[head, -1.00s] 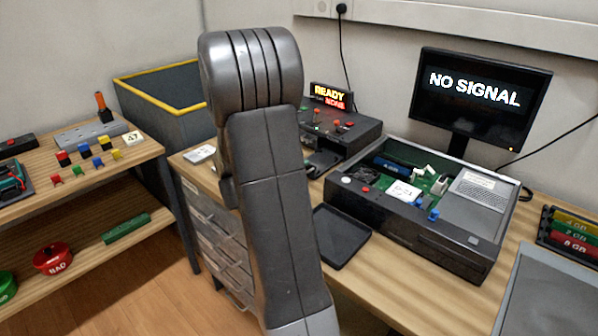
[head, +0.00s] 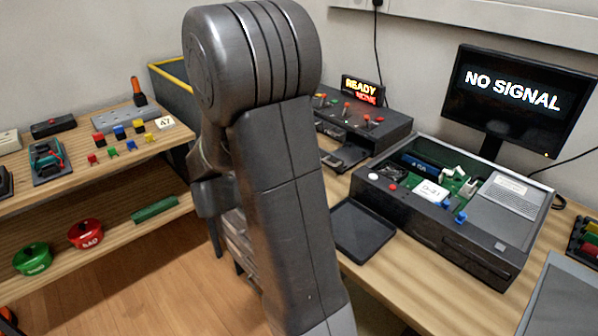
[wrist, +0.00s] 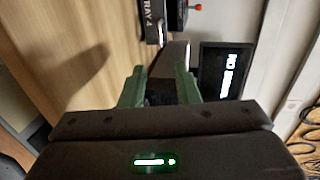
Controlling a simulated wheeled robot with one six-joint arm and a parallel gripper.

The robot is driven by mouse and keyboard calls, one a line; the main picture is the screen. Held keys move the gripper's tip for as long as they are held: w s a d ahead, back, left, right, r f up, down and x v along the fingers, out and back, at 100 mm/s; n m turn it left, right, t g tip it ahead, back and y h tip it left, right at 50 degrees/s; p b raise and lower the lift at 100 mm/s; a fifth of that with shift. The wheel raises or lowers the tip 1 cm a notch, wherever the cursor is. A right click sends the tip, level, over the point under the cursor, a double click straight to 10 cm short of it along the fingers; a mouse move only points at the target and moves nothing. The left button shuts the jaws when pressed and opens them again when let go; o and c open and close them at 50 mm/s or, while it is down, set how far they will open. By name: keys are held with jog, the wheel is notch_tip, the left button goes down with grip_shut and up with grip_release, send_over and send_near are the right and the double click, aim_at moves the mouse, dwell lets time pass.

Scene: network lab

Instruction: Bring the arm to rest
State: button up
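My arm (head: 285,200) stands upright and bent in the middle of the head view, its dark rounded joint at the top. It covers part of the drawers and bench. My gripper (wrist: 159,82) is outside or hidden in the head view. In the wrist view its two green fingers stand apart, so it looks open. A dark grey shape shows between them; I cannot tell what it is, and it does not look clamped.
An open computer case (head: 480,258) and a black tray (head: 364,228) are on the bench, with a control box (head: 390,127) and monitor (head: 515,100) behind. At left is a shelf (head: 75,255) with red and green pots. Wooden floor is clear between.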

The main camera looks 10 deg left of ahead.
aim_at(330, 163)
dwell(0.4)
jog(key=b+x, duration=0.1)
jog(key=x, duration=1.2)
jog(key=shift+w+d, duration=0.2)
jog(key=shift+w, duration=0.15)
jog(key=shift+r, duration=0.1)
